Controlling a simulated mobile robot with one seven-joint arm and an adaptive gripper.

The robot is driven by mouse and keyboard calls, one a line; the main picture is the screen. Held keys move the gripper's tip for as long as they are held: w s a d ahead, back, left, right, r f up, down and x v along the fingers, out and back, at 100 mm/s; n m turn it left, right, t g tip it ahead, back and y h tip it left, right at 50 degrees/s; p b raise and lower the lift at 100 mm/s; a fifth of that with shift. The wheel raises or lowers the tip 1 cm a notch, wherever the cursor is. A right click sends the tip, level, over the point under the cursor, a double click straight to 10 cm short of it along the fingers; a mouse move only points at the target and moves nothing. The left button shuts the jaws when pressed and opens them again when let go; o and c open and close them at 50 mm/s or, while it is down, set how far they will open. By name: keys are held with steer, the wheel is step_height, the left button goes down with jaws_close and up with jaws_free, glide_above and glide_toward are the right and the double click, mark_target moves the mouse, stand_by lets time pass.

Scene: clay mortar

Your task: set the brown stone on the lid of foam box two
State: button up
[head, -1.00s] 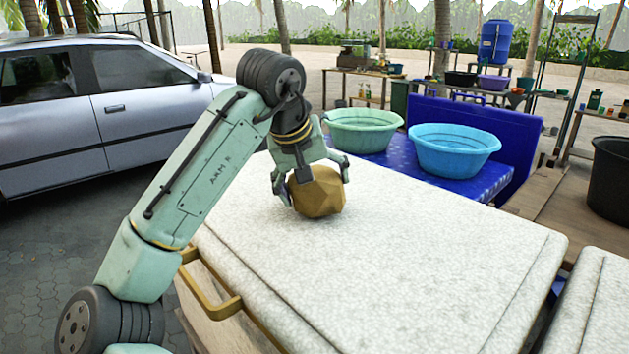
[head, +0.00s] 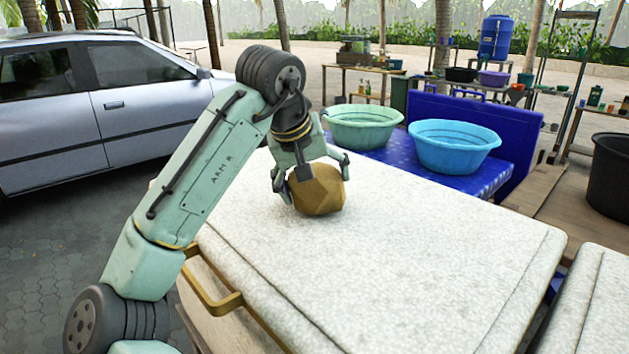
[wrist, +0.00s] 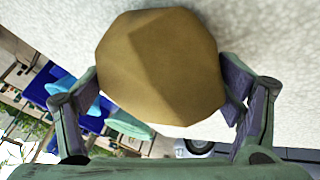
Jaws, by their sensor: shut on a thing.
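The brown stone (head: 318,191) is faceted and sits at or just above the white speckled lid of a foam box (head: 400,255), toward its far left part. I cannot tell whether the stone touches the lid. My gripper (head: 313,175) is shut on the stone from above, a finger on each side. In the wrist view the stone (wrist: 160,65) fills the upper middle between both fingers, with the lid (wrist: 270,45) behind it. No number shows on the box.
A second white lid (head: 598,310) stands at the right edge. Behind the box, a green basin (head: 364,128) and a blue basin (head: 453,147) rest on a blue surface (head: 400,172). A silver car (head: 100,105) stands at left. The lid's near and right parts are clear.

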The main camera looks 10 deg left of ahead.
steer(key=shift+f+b, duration=0.3)
steer(key=shift+f, duration=0.1)
steer(key=o, duration=1.8)
steer(key=shift+f, duration=0.15)
step_height(320, 180, up, 10)
steer(key=p, duration=0.8)
steer(key=shift+p, duration=0.4)
